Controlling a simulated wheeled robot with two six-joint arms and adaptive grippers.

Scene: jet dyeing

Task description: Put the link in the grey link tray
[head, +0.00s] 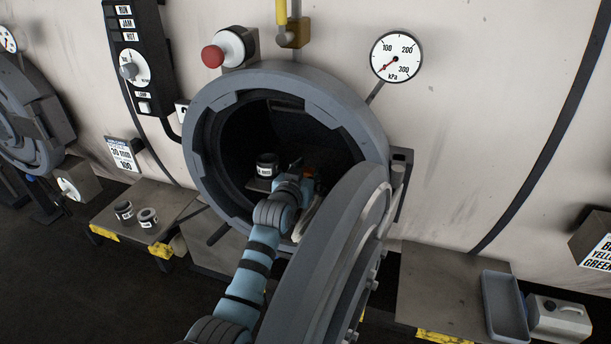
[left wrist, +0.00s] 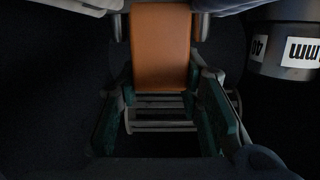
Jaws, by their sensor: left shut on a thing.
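My left arm reaches into the open mouth of the round grey vessel (head: 225,105), and its gripper (head: 300,170) is inside. In the left wrist view, the gripper (left wrist: 165,105) is shut on an orange block-like piece, the link (left wrist: 160,45); its far end is out of frame. The grey link tray (head: 505,305) sits on the bench at the lower right, well away from the gripper, and looks empty. My right gripper is in neither view.
A dark labelled can (head: 267,165) stands inside the vessel, close beside the gripper; it also shows in the left wrist view (left wrist: 285,45). The open round door (head: 330,260) stands between my arm and the right bench (head: 440,285). Two cans sit on the left bench (head: 170,200).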

